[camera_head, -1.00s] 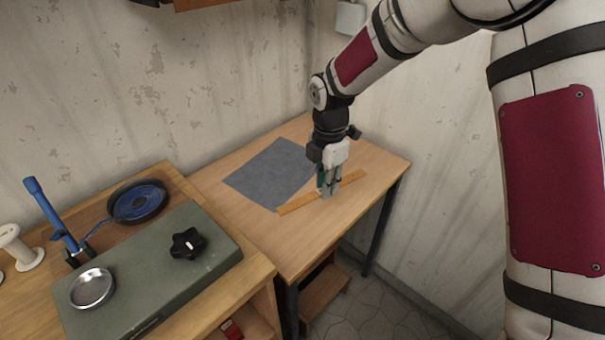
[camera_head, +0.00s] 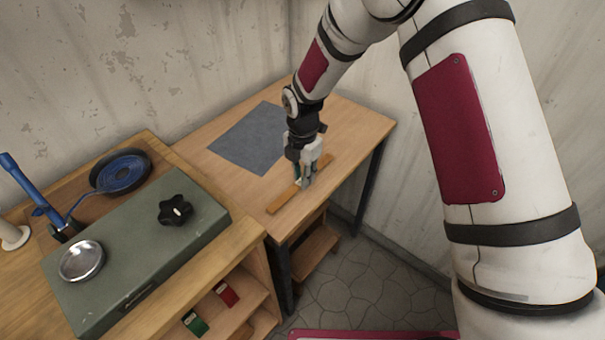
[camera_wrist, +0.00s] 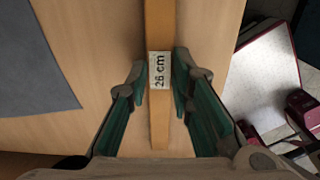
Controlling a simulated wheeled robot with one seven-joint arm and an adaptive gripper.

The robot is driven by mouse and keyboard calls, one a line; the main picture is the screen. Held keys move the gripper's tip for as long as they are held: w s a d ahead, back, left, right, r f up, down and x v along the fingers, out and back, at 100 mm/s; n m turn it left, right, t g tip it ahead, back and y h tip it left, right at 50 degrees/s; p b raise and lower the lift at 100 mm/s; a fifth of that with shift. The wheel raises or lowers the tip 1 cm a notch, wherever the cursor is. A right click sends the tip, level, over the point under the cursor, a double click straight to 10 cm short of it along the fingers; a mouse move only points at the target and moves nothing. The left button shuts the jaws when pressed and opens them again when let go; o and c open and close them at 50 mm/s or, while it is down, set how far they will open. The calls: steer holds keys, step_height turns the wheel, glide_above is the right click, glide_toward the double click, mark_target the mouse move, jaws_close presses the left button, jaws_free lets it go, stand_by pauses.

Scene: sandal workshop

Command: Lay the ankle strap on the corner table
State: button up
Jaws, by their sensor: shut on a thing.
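The ankle strap (camera_head: 281,202) is a straight, narrow orange-brown band. In the wrist view the strap (camera_wrist: 159,25) runs top to bottom between my fingers, with a white "26 cm" label at the fingertips. My gripper (camera_head: 304,183) is shut on the strap near its middle; its green-padded fingers also show in the wrist view (camera_wrist: 159,75). The strap is over the front part of the wooden corner table (camera_head: 350,125), at or close to its top. I cannot tell whether it touches the wood. The fingers hide part of the strap in the head view.
A grey-blue mat (camera_head: 250,138) lies on the table, left of the strap. Left is a workbench with a green slab (camera_head: 120,275), metal dish (camera_head: 82,261), black knob (camera_head: 175,210) and blue-coiled pan (camera_head: 122,165). Walls stand behind. The table's right part is bare.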

steer(key=shift+f, duration=0.25)
steer(key=o, duration=0.9)
steer(key=shift+o, duration=0.2)
steer(key=shift+r, duration=0.1)
step_height(320, 180, up, 12)
steer(key=s+d+r+m+t, duration=0.1)
steer(key=s+d+r+m, duration=0.4)
steer(key=d+r, duration=0.4)
steer(key=s+d+r+m+t, duration=0.2)
steer(key=s+d+r+m, duration=0.85)
steer(key=s+m, duration=0.4)
steer(key=s+d+m+t, duration=0.1)
steer(key=s+d+m, duration=0.1)
steer(key=s+m, duration=0.7)
steer(key=shift+r+b, duration=0.2)
steer(key=shift+b, duration=0.25)
